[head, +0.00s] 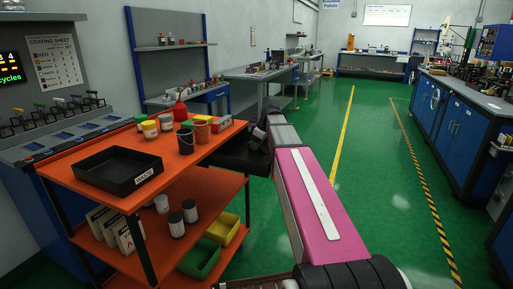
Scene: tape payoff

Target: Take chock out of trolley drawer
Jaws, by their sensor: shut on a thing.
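The orange trolley (165,146) stands at the left. A black drawer (240,157) sticks out from the right end of its top, and its inside is too dark to make out. My gripper (257,138) is at the far right part of the drawer, close to its rim, partly hidden by my own arm. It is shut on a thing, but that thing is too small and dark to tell. I cannot make out the chock anywhere with certainty.
A black labelled tray (118,183), a red bottle (179,109), a dark bucket (186,141) and several pots stand on the trolley top. Green (200,259) and yellow (222,229) bins sit on the lower shelf. Green floor (375,165) is clear to the right.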

